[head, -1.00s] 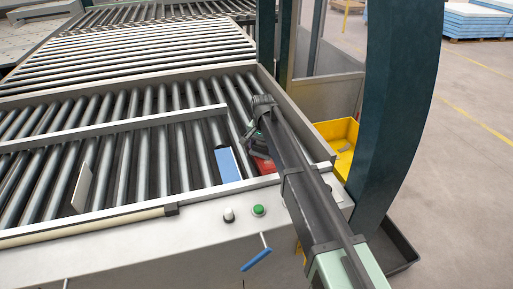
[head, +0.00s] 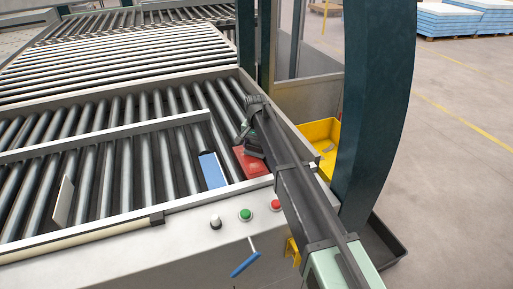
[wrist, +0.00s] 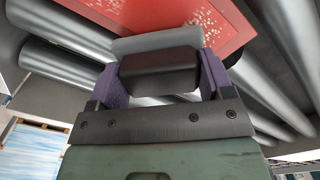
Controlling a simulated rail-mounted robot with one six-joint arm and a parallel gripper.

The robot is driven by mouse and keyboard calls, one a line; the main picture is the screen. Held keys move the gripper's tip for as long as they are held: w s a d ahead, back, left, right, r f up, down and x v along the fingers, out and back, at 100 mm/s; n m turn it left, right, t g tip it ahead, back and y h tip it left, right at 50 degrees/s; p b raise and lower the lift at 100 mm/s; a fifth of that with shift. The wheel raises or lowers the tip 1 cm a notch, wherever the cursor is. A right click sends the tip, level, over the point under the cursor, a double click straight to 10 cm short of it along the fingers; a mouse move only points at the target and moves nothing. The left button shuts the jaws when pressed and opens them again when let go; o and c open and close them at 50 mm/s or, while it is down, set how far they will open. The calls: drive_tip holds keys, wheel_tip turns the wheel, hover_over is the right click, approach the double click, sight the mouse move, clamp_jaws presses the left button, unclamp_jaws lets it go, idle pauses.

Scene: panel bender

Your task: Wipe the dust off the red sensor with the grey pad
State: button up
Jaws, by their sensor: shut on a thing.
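The red sensor (head: 252,165) is a flat red block at the right end of the roller bed, just right of a blue block. In the wrist view the red sensor (wrist: 150,17) fills the top, with pale dust specks at its upper left and upper right. My gripper (wrist: 158,72) is shut on the dark block that carries the grey pad (wrist: 157,42). The pad's face lies over the sensor's near edge; whether it touches cannot be told. In the head view my gripper (head: 250,142) is above the sensor's far side, and the pad is hard to make out.
A blue block (head: 212,171) lies on the rollers left of the sensor. A metal frame rail (head: 290,130) and a yellow bin (head: 322,138) are to the right. The front panel has a green button (head: 245,215), a red button (head: 276,205) and a blue-handled lever (head: 245,263).

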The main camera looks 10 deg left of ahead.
sight(247, 150)
drive_tip(key=shift+s+a, duration=0.35)
drive_tip(key=shift+a, duration=0.45)
drive_tip(key=shift+s+a, duration=0.35)
drive_tip(key=shift+a, duration=0.45)
drive_tip(key=shift+s+a, duration=0.5)
drive_tip(key=shift+a, duration=0.2)
drive_tip(key=shift+s+a, duration=0.5)
drive_tip(key=shift+a, duration=0.15)
wheel_tip(247, 150, up, 6)
drive_tip(key=p, duration=0.6)
drive_tip(key=shift+f, duration=0.1)
drive_tip(key=shift+w, duration=0.1)
wheel_tip(247, 150, up, 3)
drive_tip(key=p, duration=0.3)
